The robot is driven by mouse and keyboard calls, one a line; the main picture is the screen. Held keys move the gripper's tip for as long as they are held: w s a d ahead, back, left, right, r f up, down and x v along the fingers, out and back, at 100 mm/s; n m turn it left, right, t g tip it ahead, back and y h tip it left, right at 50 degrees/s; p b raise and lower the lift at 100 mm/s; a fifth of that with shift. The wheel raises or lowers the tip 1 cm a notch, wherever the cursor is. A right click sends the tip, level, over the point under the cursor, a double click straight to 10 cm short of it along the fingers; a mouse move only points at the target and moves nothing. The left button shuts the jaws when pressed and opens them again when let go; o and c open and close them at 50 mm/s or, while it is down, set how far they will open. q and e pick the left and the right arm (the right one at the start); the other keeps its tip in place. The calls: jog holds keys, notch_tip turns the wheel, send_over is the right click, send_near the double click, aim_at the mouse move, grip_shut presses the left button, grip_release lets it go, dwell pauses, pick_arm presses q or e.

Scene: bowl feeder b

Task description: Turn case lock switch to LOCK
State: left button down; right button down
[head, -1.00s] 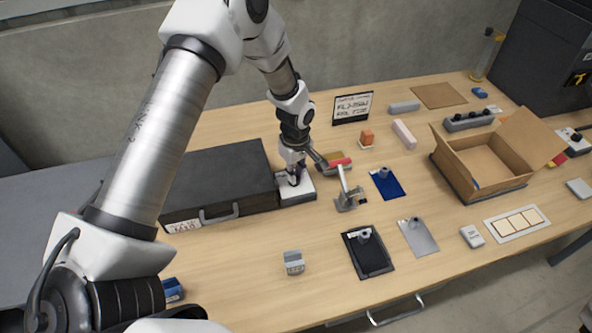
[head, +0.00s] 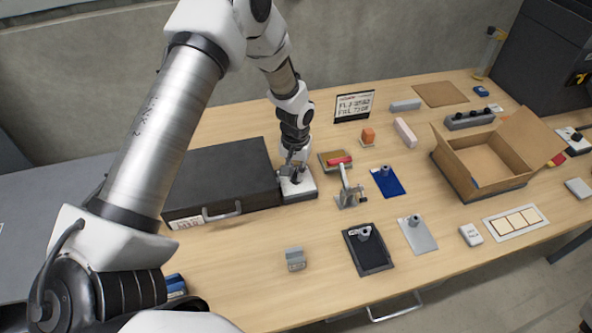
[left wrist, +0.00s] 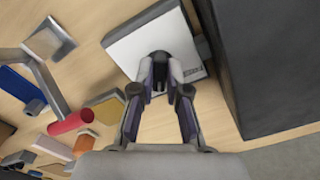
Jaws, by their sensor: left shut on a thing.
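The case lock switch (head: 306,190) is a white plate on a dark base, standing at the right end of the black case (head: 222,178). It also shows in the left wrist view (left wrist: 128,48) with a black knob (left wrist: 158,58) and a small label whose text I cannot read. My left gripper (head: 295,177) comes down on it from above. In the left wrist view my left gripper (left wrist: 159,78) has its fingertips closed around the knob, which they partly hide. My right gripper is not in view.
The case's dark side (left wrist: 265,60) rises close beside the switch. A metal stand with a red handle (head: 340,160) is just to the right. An open cardboard box (head: 508,180) stands further right. The table in front of the switch is mostly clear, with a small grey block (head: 295,259).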

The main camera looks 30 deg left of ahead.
aim_at(295, 174)
pick_arm(q)
jog(key=shift+a+m, duration=0.1)
jog(key=shift+m, duration=1.2)
jog(key=c, duration=1.2)
grip_release()
jog(key=shift+o, duration=0.2)
notch_tip(295, 174, up, 12)
